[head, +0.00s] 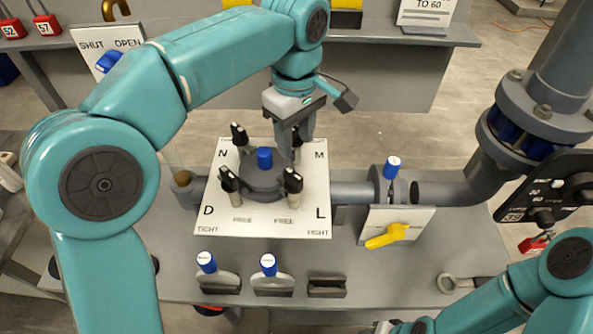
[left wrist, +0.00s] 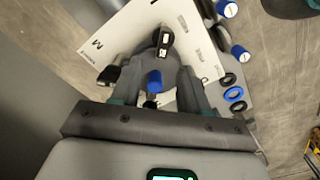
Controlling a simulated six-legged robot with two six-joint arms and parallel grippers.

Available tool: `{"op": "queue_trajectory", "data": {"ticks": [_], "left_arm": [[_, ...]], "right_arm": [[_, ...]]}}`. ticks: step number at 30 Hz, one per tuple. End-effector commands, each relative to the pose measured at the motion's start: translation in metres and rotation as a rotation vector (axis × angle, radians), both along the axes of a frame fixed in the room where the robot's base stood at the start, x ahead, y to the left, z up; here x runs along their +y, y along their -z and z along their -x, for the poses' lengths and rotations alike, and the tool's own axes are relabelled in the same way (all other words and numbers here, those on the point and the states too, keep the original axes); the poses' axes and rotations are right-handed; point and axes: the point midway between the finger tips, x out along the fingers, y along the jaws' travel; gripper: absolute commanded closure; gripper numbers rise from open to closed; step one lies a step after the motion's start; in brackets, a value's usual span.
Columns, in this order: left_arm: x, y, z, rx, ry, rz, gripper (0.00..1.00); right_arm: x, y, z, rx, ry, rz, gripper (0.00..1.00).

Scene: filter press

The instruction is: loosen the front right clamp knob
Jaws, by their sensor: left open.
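The front right clamp knob (head: 292,179) is black with a white mark and stands by the letter L on the white plate (head: 230,215). It also shows in the left wrist view (left wrist: 163,42), beyond my fingertips. My left gripper (head: 298,132) is open and points down above the right side of the round grey filter housing (head: 262,178), behind that knob and apart from it. The rear right knob, by the letter M, is partly hidden behind it. In the left wrist view the blue cap (left wrist: 155,82) appears between my fingers. My right gripper is not clearly visible.
Knobs by N (head: 239,134) and D (head: 228,179) stand on the left. A yellow valve handle (head: 388,236) and a blue-topped valve (head: 393,167) lie to the right. Blue-topped parts (head: 269,266) stand at the table front. Thick pipes rise at right (head: 560,70).

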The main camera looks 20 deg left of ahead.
Motion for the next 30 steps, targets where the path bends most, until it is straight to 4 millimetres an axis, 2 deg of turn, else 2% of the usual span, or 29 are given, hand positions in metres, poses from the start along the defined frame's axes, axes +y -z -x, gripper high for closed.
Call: {"op": "queue_trajectory", "data": {"ticks": [1, 6, 12, 18, 26, 30], "left_arm": [[0.001, 0.014, 0.001, 0.003, -0.001, -0.002, 0.55], [0.001, 0.053, 0.001, 0.003, 0.0, -0.001, 0.55], [0.0, 0.087, -0.001, 0.003, 0.0, -0.001, 0.55], [0.0, 0.101, -0.003, -0.001, 0.0, 0.0, 0.55], [0.0, 0.102, -0.003, -0.001, 0.0, 0.0, 0.55], [0.0, 0.102, -0.004, -0.002, 0.001, 0.001, 1.0]], "right_arm": [[0.0, 0.002, 0.0, 0.0, 0.0, 0.0, 0.57], [0.0, 0.003, 0.0, 0.001, 0.0, 0.0, 0.57], [0.0, 0.002, 0.0, 0.001, 0.0, 0.0, 0.57], [0.0, 0.001, 0.0, 0.0, 0.0, 0.0, 0.57], [0.0, 0.001, 0.0, 0.001, 0.0, 0.0, 0.57], [0.0, 0.001, 0.0, 0.0, 0.0, 0.0, 0.57]]}}
